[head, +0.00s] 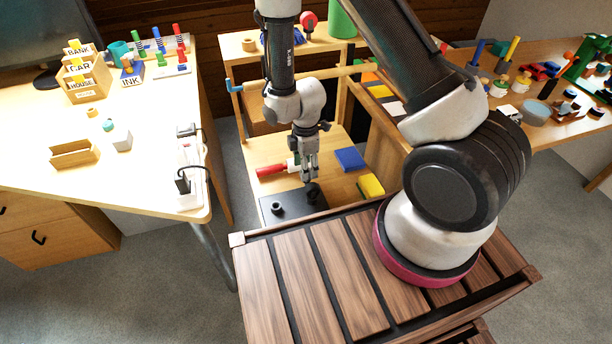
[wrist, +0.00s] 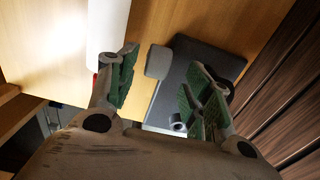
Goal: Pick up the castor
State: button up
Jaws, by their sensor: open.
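A dark plate (head: 294,205) lies on the low wooden surface in the head view; it also shows in the wrist view (wrist: 193,62). A small black piece (head: 313,193), which looks like the castor, is at the plate's right part, just under my gripper (head: 309,178). A black rounded part (wrist: 229,88), perhaps the same piece, shows partly behind the right finger in the wrist view. My gripper (wrist: 164,70) is open, its green-padded fingers apart with nothing held. A small dark ring-shaped piece (head: 277,208) stands on the plate's left part.
A red-and-white cylinder (head: 272,170) lies behind the plate. A blue block (head: 350,159) and a yellow block (head: 371,185) lie to the right. A grey rounded block (wrist: 158,61) shows beside the plate. A slatted wooden top (head: 310,275) is in front; a desk (head: 150,190) stands left.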

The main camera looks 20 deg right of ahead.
jog(key=f, duration=0.5)
jog(key=shift+w+f, duration=0.15)
jog(key=shift+w, duration=0.05)
grip_shut()
